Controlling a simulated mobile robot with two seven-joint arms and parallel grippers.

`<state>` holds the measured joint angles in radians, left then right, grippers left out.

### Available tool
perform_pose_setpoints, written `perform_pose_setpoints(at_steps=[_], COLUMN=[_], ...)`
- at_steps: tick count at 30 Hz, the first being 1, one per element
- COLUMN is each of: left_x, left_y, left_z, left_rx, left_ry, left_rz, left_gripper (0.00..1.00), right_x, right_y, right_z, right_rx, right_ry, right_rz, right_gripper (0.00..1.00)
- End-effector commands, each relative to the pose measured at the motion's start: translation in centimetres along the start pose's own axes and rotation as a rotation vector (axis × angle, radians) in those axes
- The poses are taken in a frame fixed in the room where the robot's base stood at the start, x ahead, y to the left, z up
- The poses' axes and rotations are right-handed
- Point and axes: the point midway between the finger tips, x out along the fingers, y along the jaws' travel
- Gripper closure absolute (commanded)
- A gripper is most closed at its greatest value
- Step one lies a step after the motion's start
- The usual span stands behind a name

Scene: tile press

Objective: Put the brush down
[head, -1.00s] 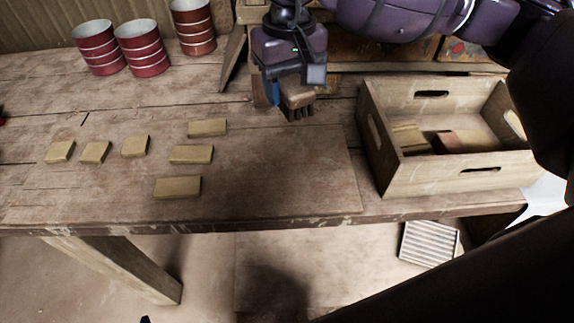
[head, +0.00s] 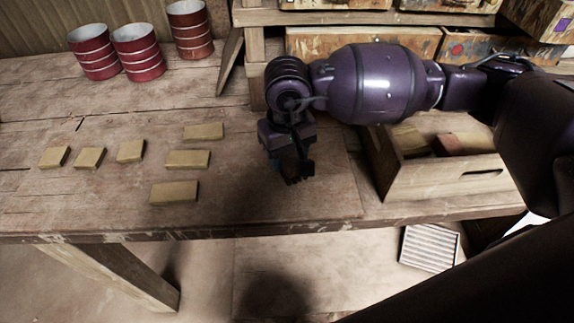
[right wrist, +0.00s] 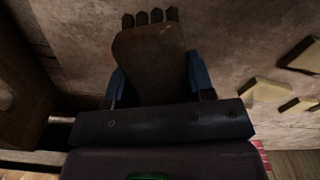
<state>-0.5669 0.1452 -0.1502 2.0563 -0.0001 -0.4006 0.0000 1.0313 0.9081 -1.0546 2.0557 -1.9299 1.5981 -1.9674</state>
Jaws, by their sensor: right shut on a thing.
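My right gripper (head: 290,172) hangs pointing down over the middle of the table (head: 325,205), right of the tan tiles. In the right wrist view, its blue fingers (right wrist: 157,76) are shut on the two sides of the brush (right wrist: 150,58). The brush is a brown wooden block with a row of dark bristle tufts at one end. In the head view my gripper and wrist hide most or all of the brush. I cannot tell whether the brush touches the table. My left gripper is not in view.
Several tan tiles (head: 188,159) lie on the table to the left. A wooden crate (head: 450,180) holding blocks stands at the right, partly behind my arm. Red ringed cans (head: 137,52) stand at the back left. The tabletop around my gripper is clear.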

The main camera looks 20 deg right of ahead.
Motion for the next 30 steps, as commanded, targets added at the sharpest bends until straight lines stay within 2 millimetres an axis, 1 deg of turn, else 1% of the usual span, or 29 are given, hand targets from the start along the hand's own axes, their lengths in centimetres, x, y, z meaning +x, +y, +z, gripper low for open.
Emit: perform_pose_setpoints(at_steps=[3,7,9,15,20,21,26,30], left_x=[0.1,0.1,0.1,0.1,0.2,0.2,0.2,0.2], left_y=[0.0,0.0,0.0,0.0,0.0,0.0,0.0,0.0], left_z=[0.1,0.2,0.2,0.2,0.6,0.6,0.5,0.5], left_rx=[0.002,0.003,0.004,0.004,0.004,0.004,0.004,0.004], left_ry=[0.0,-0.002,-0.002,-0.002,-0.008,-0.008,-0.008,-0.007], left_rz=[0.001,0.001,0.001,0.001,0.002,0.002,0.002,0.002], left_gripper=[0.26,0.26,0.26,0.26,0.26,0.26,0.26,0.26], right_x=[1.7,3.4,3.7,3.6,4.1,4.1,4.0,4.0], right_y=[0.0,0.0,0.0,0.0,0.0,0.0,0.0,0.0], right_z=[0.1,0.1,0.0,0.0,0.0,0.1,0.0,0.0], right_rx=[0.001,0.0,0.0,-0.001,-0.001,-0.001,0.0,0.0], right_ry=[-0.005,-0.004,-0.002,0.0,-0.002,-0.002,-0.001,-0.001], right_rz=[0.0,-0.001,-0.001,0.0,0.0,0.0,0.0,0.0], right_gripper=[0.77,0.77,0.77,0.77,0.77,0.5,0.26,0.26])
